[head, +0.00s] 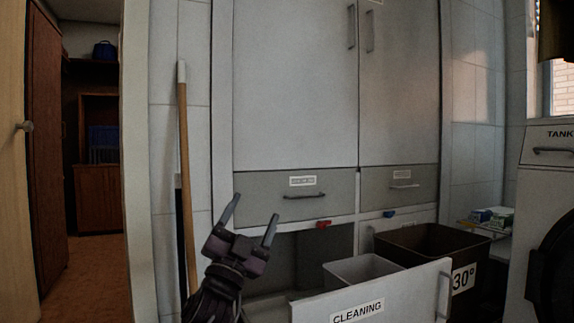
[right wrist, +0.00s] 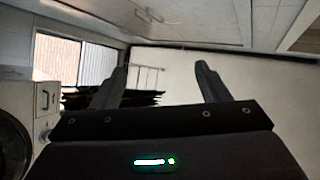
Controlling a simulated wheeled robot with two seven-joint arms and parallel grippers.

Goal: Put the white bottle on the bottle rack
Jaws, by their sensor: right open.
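My right gripper (head: 252,212) is raised in front of the cabinet in the head view, its two fingers spread and nothing between them. The right wrist view also shows the gripper (right wrist: 162,72) open and empty, facing a pale wall and ceiling. I see no white bottle and no bottle rack that I can make out in either view. My left gripper is not in view.
A tall grey cabinet (head: 295,85) stands ahead. A drawer labelled CLEANING (head: 375,300) sticks out at the bottom, beside a dark bin (head: 425,240). A broom handle (head: 185,170) leans on the left wall. A doorway opens at far left; a TANK unit (head: 545,180) stands right.

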